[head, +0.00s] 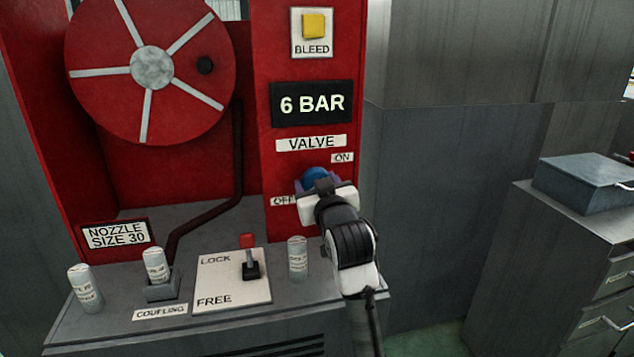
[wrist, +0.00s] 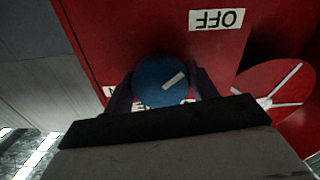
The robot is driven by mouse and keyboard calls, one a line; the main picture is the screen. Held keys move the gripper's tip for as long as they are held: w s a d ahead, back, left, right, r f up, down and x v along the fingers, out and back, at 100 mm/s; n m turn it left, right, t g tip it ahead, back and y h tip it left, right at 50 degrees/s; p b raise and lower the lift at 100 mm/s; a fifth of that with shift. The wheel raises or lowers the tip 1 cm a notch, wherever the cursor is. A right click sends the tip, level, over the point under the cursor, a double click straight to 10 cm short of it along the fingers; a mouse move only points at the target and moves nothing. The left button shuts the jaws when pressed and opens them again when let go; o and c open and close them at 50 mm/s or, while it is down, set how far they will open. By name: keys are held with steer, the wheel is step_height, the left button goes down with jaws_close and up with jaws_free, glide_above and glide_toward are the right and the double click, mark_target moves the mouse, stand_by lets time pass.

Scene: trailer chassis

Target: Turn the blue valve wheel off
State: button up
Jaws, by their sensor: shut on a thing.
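The blue valve wheel (head: 315,174) sits on the red panel under the VALVE label (head: 311,143). The ON label (head: 342,158) is at its upper right and the OFF label (head: 283,201) at its lower left. My gripper (head: 318,186) is shut on the wheel and hides its lower part in the head view. In the wrist view the blue wheel (wrist: 161,82) lies between the two fingers (wrist: 162,88). A pale pointer mark on its face slants toward the upper right there, and the OFF label (wrist: 216,19) reads upside down.
The display (head: 311,103) reads 6 BAR, below the yellow BLEED button (head: 314,25). A hose reel (head: 150,68) is at left. A cabinet with a case (head: 585,184) is at right.

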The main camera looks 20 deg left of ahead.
stand_by(0.4)
steer(key=o, duration=1)
steer(key=b+v, duration=0.3)
steer(key=v, duration=1)
steer(key=shift+s+d, duration=0.25)
steer(key=shift+s, duration=0.1)
